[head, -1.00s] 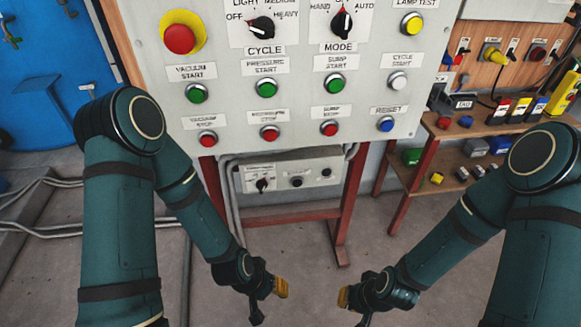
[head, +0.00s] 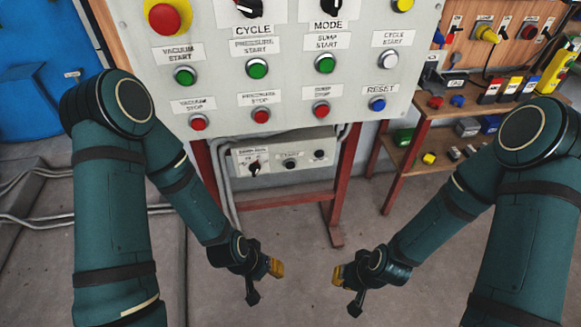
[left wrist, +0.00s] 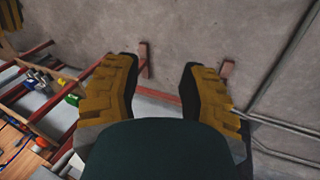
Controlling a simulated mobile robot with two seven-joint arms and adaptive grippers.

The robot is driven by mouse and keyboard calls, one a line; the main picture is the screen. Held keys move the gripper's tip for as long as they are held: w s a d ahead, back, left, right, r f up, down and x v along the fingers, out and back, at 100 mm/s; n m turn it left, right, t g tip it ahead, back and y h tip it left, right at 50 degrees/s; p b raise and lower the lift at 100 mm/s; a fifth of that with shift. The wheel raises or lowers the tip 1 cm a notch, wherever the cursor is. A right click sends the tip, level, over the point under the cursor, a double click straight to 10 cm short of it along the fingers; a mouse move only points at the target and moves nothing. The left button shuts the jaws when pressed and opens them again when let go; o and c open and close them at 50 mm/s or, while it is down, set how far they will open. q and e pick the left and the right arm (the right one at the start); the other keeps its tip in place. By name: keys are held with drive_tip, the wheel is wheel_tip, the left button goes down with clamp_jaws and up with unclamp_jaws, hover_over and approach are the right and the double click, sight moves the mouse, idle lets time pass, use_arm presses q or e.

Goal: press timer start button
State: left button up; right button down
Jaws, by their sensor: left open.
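A small grey control box (head: 283,152) hangs below the large panel. It carries a dark selector knob (head: 254,168), a dark button (head: 291,165) and another small dark control (head: 320,155); its labels are too small to read surely, so I cannot tell which control is the timer start button. My left gripper (head: 264,283) is below and in front of this box, apart from it. Its yellow-padded fingers stand apart with nothing between them in the left wrist view (left wrist: 160,90). My right gripper (head: 346,290) hangs to its right, fingers apart and empty.
The large panel (head: 225,100) above holds coloured buttons and a red emergency knob (head: 164,18). Red frame legs (head: 334,205) and grey conduits (head: 223,180) flank the box. A wooden shelf (head: 425,120) stands at right. The floor around the grippers is clear.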

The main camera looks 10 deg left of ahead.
use_arm(q)
clamp_jaws()
drive_tip(key=c, duration=0.6)
unclamp_jaws()
